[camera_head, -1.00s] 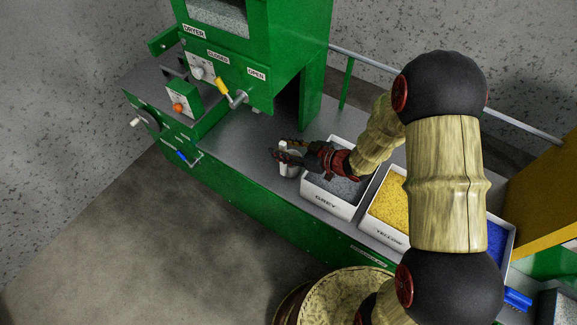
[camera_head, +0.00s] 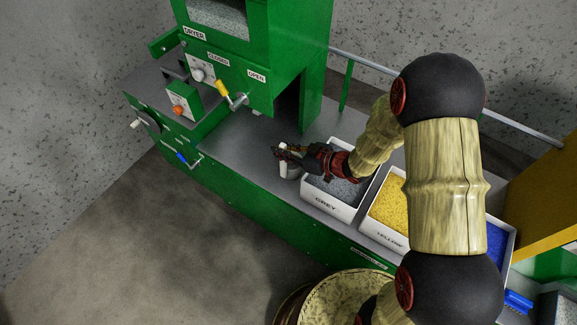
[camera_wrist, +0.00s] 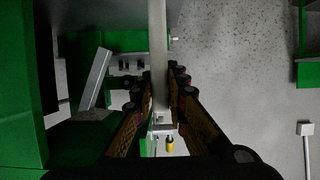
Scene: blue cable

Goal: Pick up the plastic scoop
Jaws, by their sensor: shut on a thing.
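The plastic scoop (camera_head: 284,165) stands on the grey bench top just left of the grey-pellet bin, with a pale upright handle and a small rounded body. My gripper (camera_head: 279,152) reaches in from the right and is shut on the handle. In the wrist view, the scoop's grey handle (camera_wrist: 158,60) runs between the two fingers of my gripper (camera_wrist: 166,85), with a finger against each side. The fingers hide part of the scoop. I cannot tell whether its base touches the bench.
The GREY bin (camera_head: 324,204) sits close beside the scoop, with the YELLOW bin (camera_head: 382,237) further right and blue pellets beyond. The green dryer (camera_head: 270,60) with its levers stands behind. Bare bench (camera_head: 235,140) lies left of the scoop.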

